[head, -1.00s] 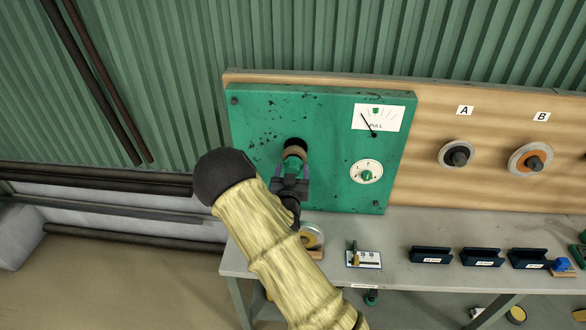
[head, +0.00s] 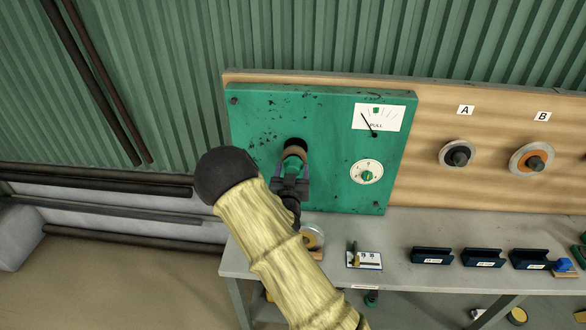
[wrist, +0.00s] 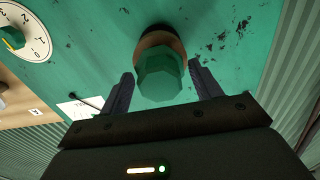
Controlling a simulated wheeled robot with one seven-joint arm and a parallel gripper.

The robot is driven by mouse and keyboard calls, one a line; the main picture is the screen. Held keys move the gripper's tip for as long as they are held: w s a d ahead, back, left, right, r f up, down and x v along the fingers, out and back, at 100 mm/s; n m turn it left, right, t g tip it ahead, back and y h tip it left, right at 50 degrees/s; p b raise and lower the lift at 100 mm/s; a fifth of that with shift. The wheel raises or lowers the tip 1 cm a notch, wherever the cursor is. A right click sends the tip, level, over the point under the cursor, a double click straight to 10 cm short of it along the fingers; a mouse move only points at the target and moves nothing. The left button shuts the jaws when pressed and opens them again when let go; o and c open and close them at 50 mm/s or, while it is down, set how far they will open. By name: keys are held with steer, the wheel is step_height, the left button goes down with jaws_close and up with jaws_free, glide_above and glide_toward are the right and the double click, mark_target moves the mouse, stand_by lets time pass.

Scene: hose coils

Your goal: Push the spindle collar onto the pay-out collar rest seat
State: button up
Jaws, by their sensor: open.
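A green piece with a hexagonal end (wrist: 160,80) and a brown ring (wrist: 160,42) behind it stands out from the green panel (head: 260,125); I take it for the spindle collar. It also shows in the head view as a green part with a brown band (head: 294,153) in front of a dark round opening. My gripper (wrist: 163,88) is open, with one finger on each side of the hexagonal end and a gap at both sides. In the head view my gripper (head: 290,178) is just below the collar. I cannot tell which part is the pay-out collar rest seat.
The panel carries a pull gauge (head: 379,118) and a numbered dial (head: 366,172). Discs under signs A (head: 457,153) and B (head: 531,159) hang on the wooden board to the right. The bench below holds several dark trays (head: 431,256) and a small labelled block (head: 364,260).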

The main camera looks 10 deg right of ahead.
stand_by(0.5)
steer(key=c, duration=1.1)
steer(key=shift+b, duration=0.3)
steer(key=shift+s+a, duration=0.1)
steer(key=shift+s, duration=0.25)
steer(key=shift+b+v, duration=0.7)
steer(key=shift+v, duration=0.95)
steer(key=b+v, duration=0.2)
steer(key=v, duration=0.4)
steer(key=shift+s, duration=0.15)
